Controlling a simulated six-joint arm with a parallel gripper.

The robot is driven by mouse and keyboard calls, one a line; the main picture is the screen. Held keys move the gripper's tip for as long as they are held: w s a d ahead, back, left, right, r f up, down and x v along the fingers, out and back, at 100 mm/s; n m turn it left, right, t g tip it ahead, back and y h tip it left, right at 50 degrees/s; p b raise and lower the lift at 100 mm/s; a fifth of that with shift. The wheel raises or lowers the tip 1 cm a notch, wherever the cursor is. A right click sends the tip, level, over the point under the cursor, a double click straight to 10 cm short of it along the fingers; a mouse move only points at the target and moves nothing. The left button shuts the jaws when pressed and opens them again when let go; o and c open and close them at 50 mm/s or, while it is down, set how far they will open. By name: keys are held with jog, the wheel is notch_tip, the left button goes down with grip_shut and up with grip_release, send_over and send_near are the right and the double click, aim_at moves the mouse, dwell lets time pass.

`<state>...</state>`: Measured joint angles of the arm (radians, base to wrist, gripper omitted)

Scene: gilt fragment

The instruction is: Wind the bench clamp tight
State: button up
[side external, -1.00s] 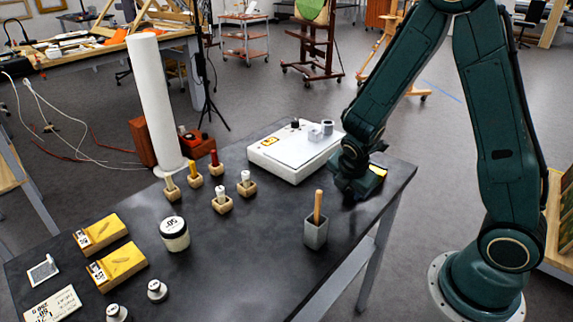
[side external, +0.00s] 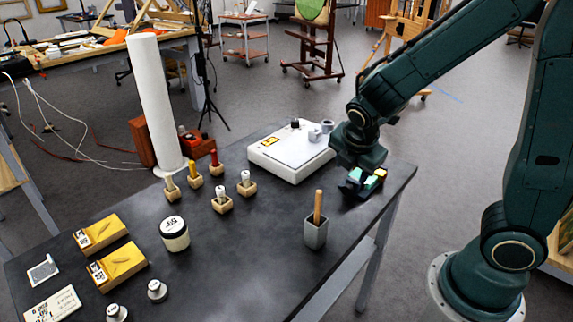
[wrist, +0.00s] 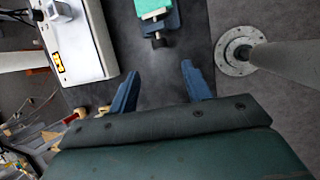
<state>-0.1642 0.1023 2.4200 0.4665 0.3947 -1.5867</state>
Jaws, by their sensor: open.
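The bench clamp (wrist: 172,20) shows at the top of the wrist view as a blue body with a dark screw end (wrist: 158,42) facing my gripper. A green block (wrist: 152,7) lies in or on it; the top is cut off by the frame. My gripper (wrist: 160,90) is open and empty, its two blue fingers spread below the screw end and apart from it. In the side view the clamp's place is at the right end of the black bench, under my wrist.
A white box (side external: 292,153) with a yellow label stands left of my gripper. A grey holder with a wooden handle (side external: 316,232) stands nearer the front edge. Small wooden blocks, a jar (side external: 174,236) and yellow boxes (side external: 115,268) fill the left. The front middle bench is clear.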

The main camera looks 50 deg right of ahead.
jog(key=shift+v, duration=1.5)
jog(key=s+a+r+m+t+y, duration=0.1)
jog(key=s+a+r+m+y, duration=0.1)
jog(key=s+r+m, duration=0.3)
jog(key=s+a+r+m+t+y, duration=0.1)
jog(key=s+a+r+m+y, duration=0.1)
jog(key=s+r+m, duration=0.3)
jog(key=s+m, duration=0.3)
jog(key=m, duration=0.4)
jog(key=shift+a+r+t+y, duration=0.3)
jog(key=shift+a+r+t, duration=0.05)
jog(key=shift+a+t, duration=0.05)
